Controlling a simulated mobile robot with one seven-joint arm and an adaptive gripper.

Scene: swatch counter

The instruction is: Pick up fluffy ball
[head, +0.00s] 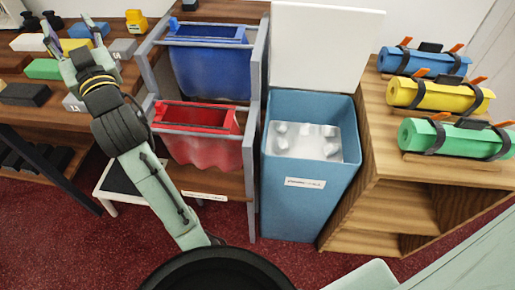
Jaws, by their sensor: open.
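I cannot make out a fluffy ball anywhere in the head view. My gripper (70,28) is at the upper left, over the wooden counter (62,110). Its two fingers are spread apart, and I see nothing held between them. The gripper and arm cover part of the counter and some of the blocks on it.
Green (43,69), yellow (76,45), blue (90,29) and dark (25,94) blocks lie on the counter around my gripper. A yellow figure (136,22) stands behind. Blue (210,65) and red (198,145) bins, an open-lidded blue box (285,215) and rolled mats (440,95) are to the right.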

